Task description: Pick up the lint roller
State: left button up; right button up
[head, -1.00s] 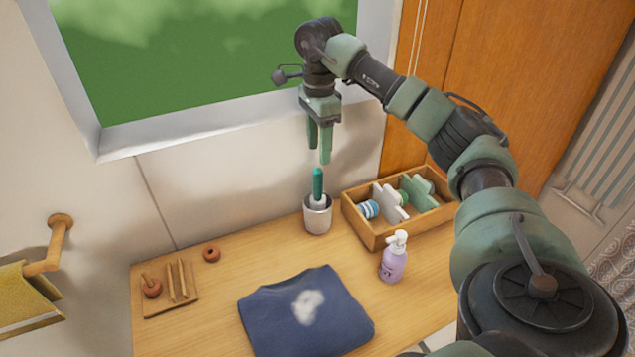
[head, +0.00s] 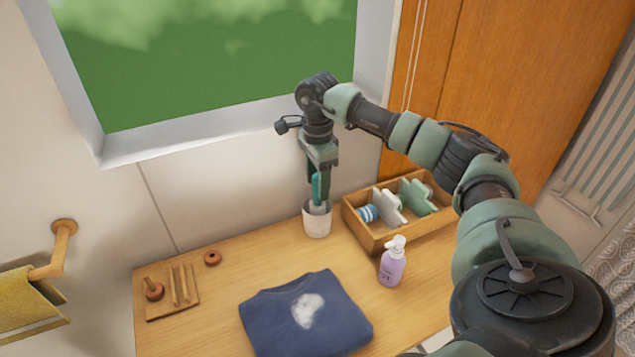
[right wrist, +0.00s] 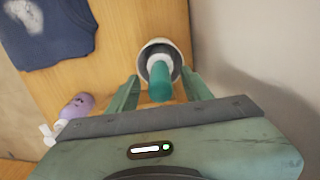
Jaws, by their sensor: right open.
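The lint roller (head: 317,190) stands upright in a white cup (head: 317,222) at the back of the table, with its green handle up and its white roll down in the cup. My right gripper (head: 322,190) has come down over the handle from above. In the right wrist view the handle (right wrist: 160,82) lies between the two open fingers (right wrist: 160,90), with a gap on each side. The lower part of the roll is hidden in the cup. My left gripper is not in view.
A wooden box (head: 372,237) with rolls and green and white pieces stands right of the cup. A purple pump bottle (head: 392,264) stands in front of it. A folded navy garment (head: 268,318) with white fluff lies at the front. A small wooden board (head: 160,308) lies left.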

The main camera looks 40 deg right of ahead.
grip_shut()
jog(key=shift+r, duration=0.1)
